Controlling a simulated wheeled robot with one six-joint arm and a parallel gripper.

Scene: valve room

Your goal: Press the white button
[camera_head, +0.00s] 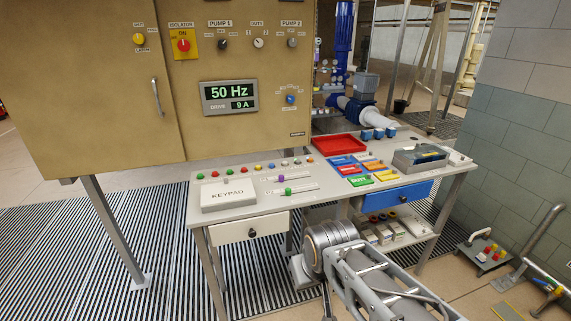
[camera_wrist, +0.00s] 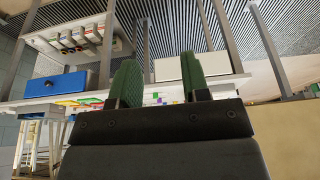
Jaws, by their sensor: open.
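A row of small coloured buttons (camera_head: 257,167) runs along the back left of the bench top in the head view. A pale button (camera_head: 296,162) near its right end looks white, but it is too small to be sure. My gripper (camera_wrist: 161,80) shows in the wrist view as two green fingers, apart and with nothing between them. It is in front of the bench, clear of the buttons. In the head view my arm is below the bench's front edge, and the fingers cannot be made out.
The bench (camera_head: 232,220) carries a keypad box (camera_head: 228,195), two sliders, a red tray (camera_head: 339,144) and coloured blocks. A white drawer (camera_head: 250,228) and a blue drawer (camera_head: 398,195) are under its top. A tan control cabinet (camera_head: 120,85) stands behind at left.

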